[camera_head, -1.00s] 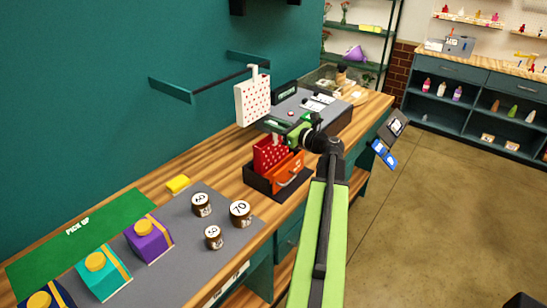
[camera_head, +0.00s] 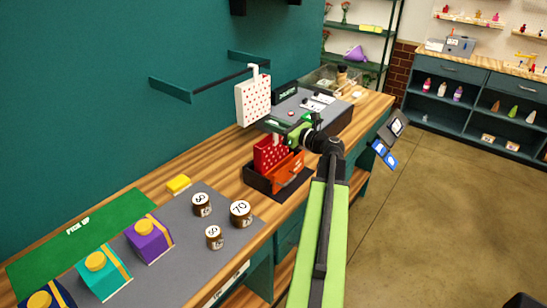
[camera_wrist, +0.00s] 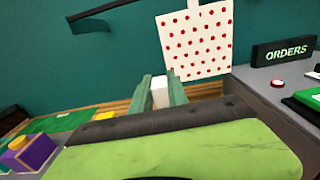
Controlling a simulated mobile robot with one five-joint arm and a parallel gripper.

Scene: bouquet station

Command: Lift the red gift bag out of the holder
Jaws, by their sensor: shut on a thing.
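The red gift bag (camera_head: 266,154) with pale dots is upright in the dark holder (camera_head: 262,184) on the wooden counter. An orange bag (camera_head: 288,170) is in the holder in front of it. My gripper (camera_head: 276,129) is just above the red bag, shut on its pale handle. In the wrist view, the two green fingers of my gripper (camera_wrist: 160,90) close on a white piece (camera_wrist: 160,93), which looks like that handle. The red bag's body is not visible in the wrist view, and its lower part is hidden in the head view.
A white bag with red dots (camera_head: 253,100) hangs from a wall rail (camera_head: 222,82) close behind my gripper; it also shows in the wrist view (camera_wrist: 198,42). Behind right stands a grey station with an ORDERS sign (camera_wrist: 284,50). Jars and boxes stand front left.

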